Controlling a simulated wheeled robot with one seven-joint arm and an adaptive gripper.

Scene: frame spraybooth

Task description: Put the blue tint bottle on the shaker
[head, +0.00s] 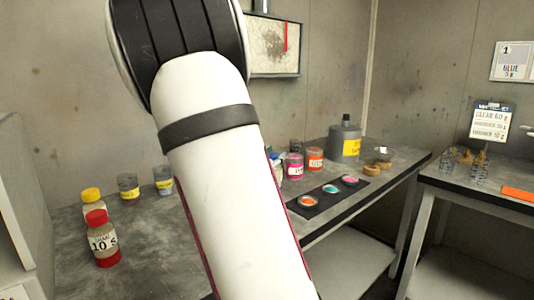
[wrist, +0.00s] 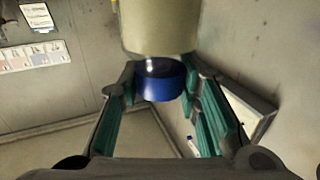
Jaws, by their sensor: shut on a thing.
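In the wrist view my gripper (wrist: 161,84) is shut on a bottle with a dark blue cap (wrist: 160,90) and a pale body (wrist: 159,30), which I take to be the blue tint bottle. The cap lies between the green-padded fingers, and the body extends past the fingertips to the top edge of the picture. In the head view my arm fills the middle and hides the gripper and the held bottle. I cannot make out the shaker in either view.
A red-capped bottle (head: 103,243) and a yellow-capped bottle (head: 92,203) stand on the left bench. Several tins, including a pink-labelled one (head: 294,166), stand further back. A black strip (head: 326,201) with colour discs lies at the front edge. A grey jug (head: 345,142) stands behind.

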